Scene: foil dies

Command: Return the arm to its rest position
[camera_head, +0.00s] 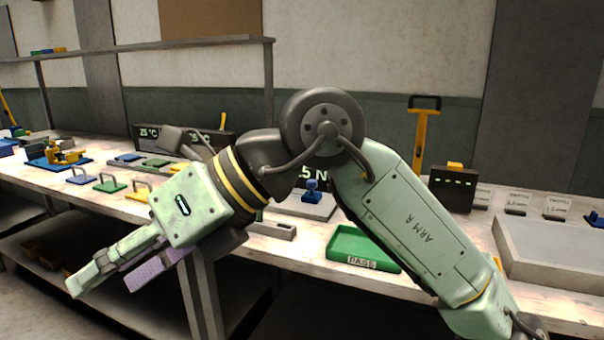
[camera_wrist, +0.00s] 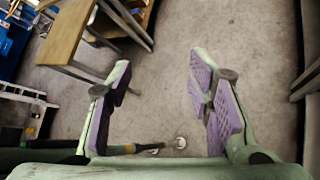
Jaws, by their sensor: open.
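My gripper (camera_head: 115,275) is in front of the workbench's front edge, at the lower left of the head view. It points down and to the left, and its purple finger pad (camera_head: 158,268) shows. In the wrist view my gripper (camera_wrist: 160,108) has its two purple-padded fingers wide apart, with only grey floor between them. It is open and empty. My pale green arm is bent at a raised elbow and crosses the middle of the head view, hiding part of the bench.
The workbench (camera_head: 285,247) holds a green PASS tray (camera_head: 360,246), a blue-knobbed stamp (camera_head: 312,192), several coloured handled dies (camera_head: 110,184) and a grey tray (camera_head: 560,255) at right. A shelf post (camera_head: 269,95) stands behind. The floor (camera_wrist: 165,60) under the gripper looks clear.

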